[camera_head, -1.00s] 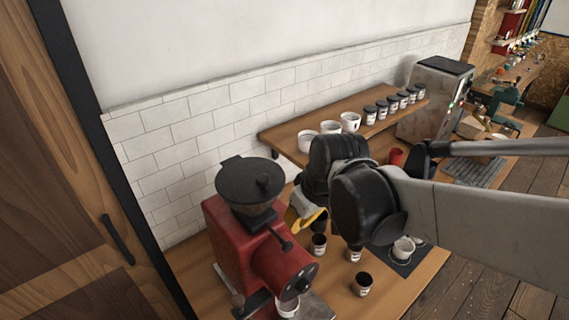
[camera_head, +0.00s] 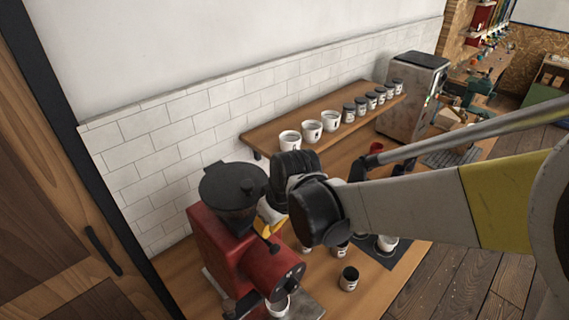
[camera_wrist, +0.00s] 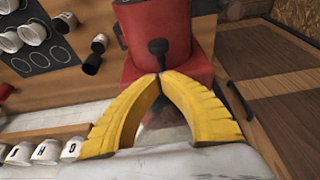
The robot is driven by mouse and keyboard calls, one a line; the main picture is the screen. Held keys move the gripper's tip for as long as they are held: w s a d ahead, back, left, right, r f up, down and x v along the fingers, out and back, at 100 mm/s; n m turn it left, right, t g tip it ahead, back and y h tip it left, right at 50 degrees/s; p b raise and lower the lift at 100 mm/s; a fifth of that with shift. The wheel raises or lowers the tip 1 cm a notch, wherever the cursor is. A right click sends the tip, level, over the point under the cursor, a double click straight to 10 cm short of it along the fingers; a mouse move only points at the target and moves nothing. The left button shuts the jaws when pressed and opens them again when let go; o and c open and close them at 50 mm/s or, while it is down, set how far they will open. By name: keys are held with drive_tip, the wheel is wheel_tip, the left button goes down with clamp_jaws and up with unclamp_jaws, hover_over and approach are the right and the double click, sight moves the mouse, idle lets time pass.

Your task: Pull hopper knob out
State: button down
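The hopper knob is a black ball (camera_head: 274,247) on a short rod, sticking out from below the black hopper (camera_head: 234,186) of the red grinder (camera_head: 222,246). In the wrist view the knob (camera_wrist: 158,47) shows just beyond my fingertips, its rod running down to where they meet. My gripper (camera_wrist: 160,76) has two yellow curved fingers with the tips together. I cannot tell whether the rod is pinched between the tips or only behind them. In the head view a yellow finger (camera_head: 268,224) shows close beside the hopper base, partly hidden by my wrist.
A wall shelf (camera_head: 262,137) with white cups and several dark jars runs behind my arm. Dark cups stand on the counter, one near its front edge (camera_head: 348,279). A wooden door (camera_head: 40,180) is at the left. A steel machine (camera_head: 410,95) stands farther right.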

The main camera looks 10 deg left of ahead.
sight(277, 245)
drive_tip(key=shift+x, duration=2.15)
drive_tip(key=shift+s+d, duration=0.1)
drive_tip(key=s+d, duration=0.2)
drive_tip(key=d, duration=0.1)
drive_tip(key=shift+s+b, duration=0.3)
drive_tip(key=shift+b, duration=0.1)
drive_tip(key=shift+w, duration=0.1)
